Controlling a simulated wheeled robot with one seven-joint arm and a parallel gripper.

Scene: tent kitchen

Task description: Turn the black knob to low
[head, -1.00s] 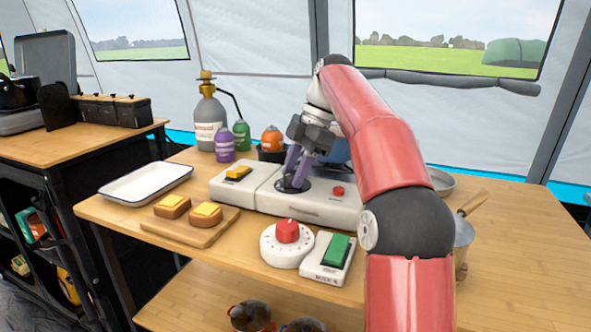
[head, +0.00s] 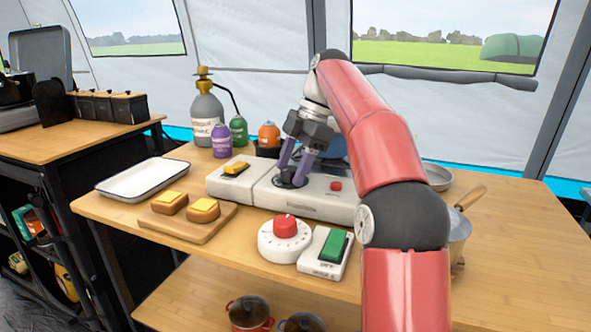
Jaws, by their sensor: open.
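The black knob (head: 289,180) sits on top of a white control box (head: 318,205) near the middle of the wooden table. My gripper (head: 293,170) points down at the knob, with its purple fingers on either side of it or just above it. The fingers are open. Whether they touch the knob cannot be told. The fingers hide part of the knob, and its setting marks cannot be read.
A red button (head: 336,186) is right of the knob, and a yellow switch (head: 237,168) is to its left. A red dial (head: 285,226) and a green switch (head: 334,246) stand in front. Bread on a board (head: 216,227) and a white tray (head: 112,187) lie left. Bottles (head: 222,140) stand behind.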

